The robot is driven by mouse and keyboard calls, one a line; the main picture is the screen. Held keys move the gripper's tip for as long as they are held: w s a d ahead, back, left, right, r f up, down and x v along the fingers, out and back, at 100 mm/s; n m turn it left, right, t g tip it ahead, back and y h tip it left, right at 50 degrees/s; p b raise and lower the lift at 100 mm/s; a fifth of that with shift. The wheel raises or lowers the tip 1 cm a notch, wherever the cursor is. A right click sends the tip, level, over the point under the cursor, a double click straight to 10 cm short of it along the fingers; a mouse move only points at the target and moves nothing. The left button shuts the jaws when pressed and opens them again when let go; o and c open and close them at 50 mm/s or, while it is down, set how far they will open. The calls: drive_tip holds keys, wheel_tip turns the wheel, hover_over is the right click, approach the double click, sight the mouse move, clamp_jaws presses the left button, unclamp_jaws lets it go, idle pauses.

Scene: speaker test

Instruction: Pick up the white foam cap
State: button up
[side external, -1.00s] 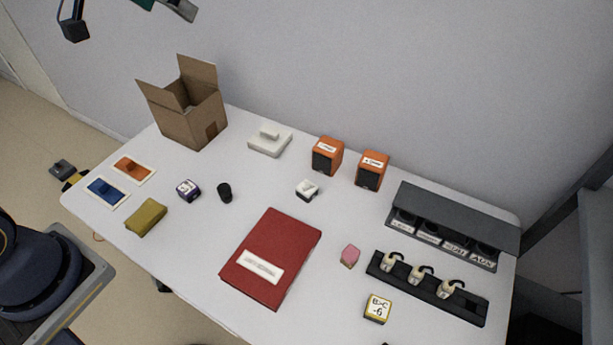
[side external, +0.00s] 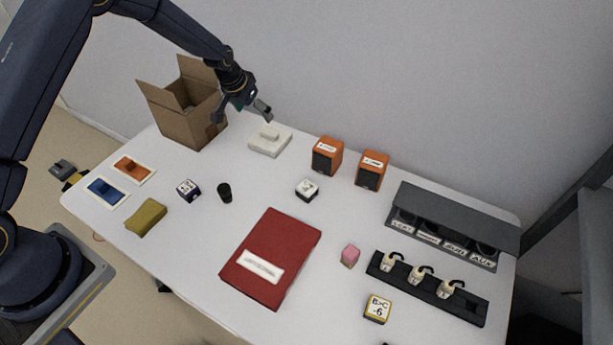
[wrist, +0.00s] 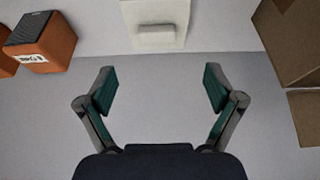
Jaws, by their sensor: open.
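The white foam cap (side external: 264,145) appears to be the flat white block with a raised bar on top, lying at the back of the table between the cardboard box and the orange speakers. It also shows at the top middle of the wrist view (wrist: 158,42), cut off by the frame edge. My gripper (side external: 243,116) is open and empty, above the table near the box and the cap. In the wrist view my two spread fingers (wrist: 160,82) have bare table between them, and the cap lies beyond their tips.
An open cardboard box (side external: 185,120) stands left of the cap. Two orange speakers (side external: 327,157) (side external: 371,170) stand to its right. A white-and-black cube (side external: 307,189), black cylinder (side external: 224,193) and red book (side external: 285,240) lie nearer the front. A wall closes the back.

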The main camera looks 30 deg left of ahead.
hover_over(269, 131)
drive_tip(key=s, duration=0.3)
drive_tip(key=f, duration=0.5)
drive_tip(key=shift+w+a, duration=0.1)
drive_tip(key=shift+a, duration=0.15)
drive_tip(key=shift+d+x, duration=0.15)
drive_tip(key=shift+x, duration=1.2)
drive_tip(key=shift+d+x, duration=0.1)
drive_tip(key=shift+x, duration=1.25)
drive_tip(key=shift+w, duration=0.15)
drive_tip(key=c, duration=0.9)
drive_tip(key=shift+r, duration=0.15)
drive_tip(key=shift+c, duration=0.2)
